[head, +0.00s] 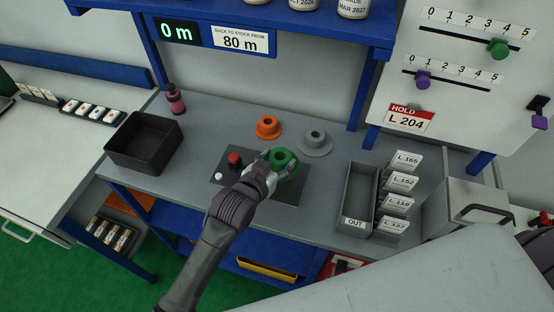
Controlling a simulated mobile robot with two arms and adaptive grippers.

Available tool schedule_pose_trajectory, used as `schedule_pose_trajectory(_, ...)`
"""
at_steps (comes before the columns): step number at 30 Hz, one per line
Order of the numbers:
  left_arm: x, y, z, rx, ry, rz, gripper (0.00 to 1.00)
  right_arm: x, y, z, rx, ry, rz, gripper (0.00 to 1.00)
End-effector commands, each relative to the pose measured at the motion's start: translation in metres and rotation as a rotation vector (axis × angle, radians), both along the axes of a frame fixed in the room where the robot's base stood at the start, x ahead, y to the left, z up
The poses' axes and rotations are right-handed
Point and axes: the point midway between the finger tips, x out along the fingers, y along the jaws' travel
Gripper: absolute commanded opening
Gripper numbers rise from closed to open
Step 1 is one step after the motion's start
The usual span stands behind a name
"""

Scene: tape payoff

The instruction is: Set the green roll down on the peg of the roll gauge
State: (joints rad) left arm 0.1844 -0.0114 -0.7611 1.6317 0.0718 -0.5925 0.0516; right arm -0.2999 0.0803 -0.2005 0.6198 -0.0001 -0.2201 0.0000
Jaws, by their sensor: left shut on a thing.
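The green roll (284,159) is in the middle of the grey bench, over the back part of a dark plate (285,191). My left gripper (276,164) is shut on the roll at its near left side. No peg is visible; the roll and gripper cover that part of the plate. I cannot tell whether the roll touches the plate or is above it. My right gripper is not in view.
Behind the roll stand an orange flanged spool (268,128) and a grey one (315,139). A black bin (145,143) is at left, an OUT tray (356,190) with labelled cards at right. The display (177,31) reads 0 m; the sign (241,41) reads 80 m.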

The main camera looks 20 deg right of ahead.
Motion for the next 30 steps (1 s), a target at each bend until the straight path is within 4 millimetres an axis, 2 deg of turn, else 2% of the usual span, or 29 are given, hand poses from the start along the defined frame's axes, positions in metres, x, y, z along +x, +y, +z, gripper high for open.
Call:
schedule_pose_trajectory(24,0.0,0.0,-0.025,0.0,0.0,0.0,0.22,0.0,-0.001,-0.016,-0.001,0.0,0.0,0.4)
schedule_pose_trajectory(30,0.0,0.0,-0.026,-0.001,-0.001,0.0,0.22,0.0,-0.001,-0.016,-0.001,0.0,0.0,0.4)
